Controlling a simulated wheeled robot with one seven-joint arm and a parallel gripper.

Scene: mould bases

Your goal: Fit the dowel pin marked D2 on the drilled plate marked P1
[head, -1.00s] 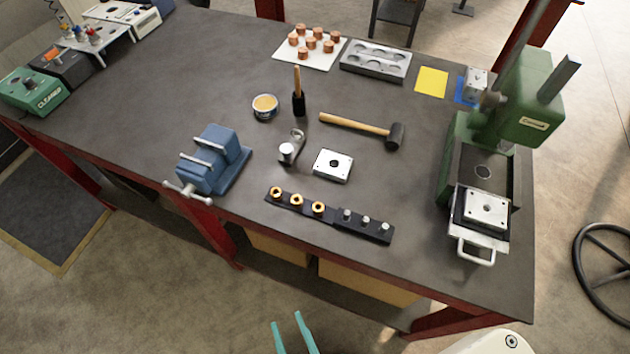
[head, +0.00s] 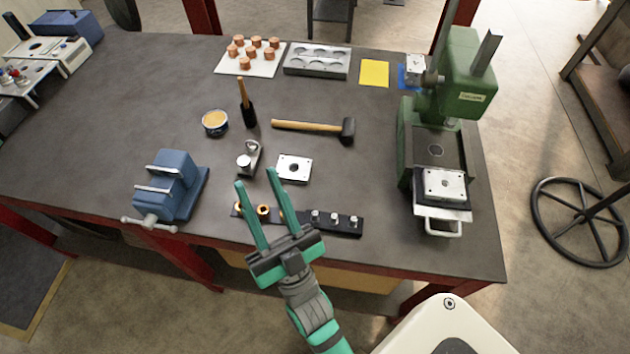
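My gripper (head: 256,177) is open and empty, its two teal fingers spread and pointing toward the back of the bench. In the picture it overlaps the left part of a black rack (head: 335,230). The rack's right part holds three silver dowel pins (head: 333,218) upright; its left part holds copper-coloured bushings (head: 264,210), partly covered by the fingers. A drilled plate (head: 294,168) lies on the bench behind the rack. Another drilled plate (head: 444,184) sits on the sliding tray of the green press. A third block (head: 415,66) stands at the back. The marks D2 and P1 are not readable.
The green press (head: 462,90) stands at right. A blue vise (head: 172,185) is at left. A hammer (head: 310,127), a brush (head: 246,108), a tin (head: 215,122) and a small metal holder (head: 249,158) lie around the middle. The bench between rack and press is clear.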

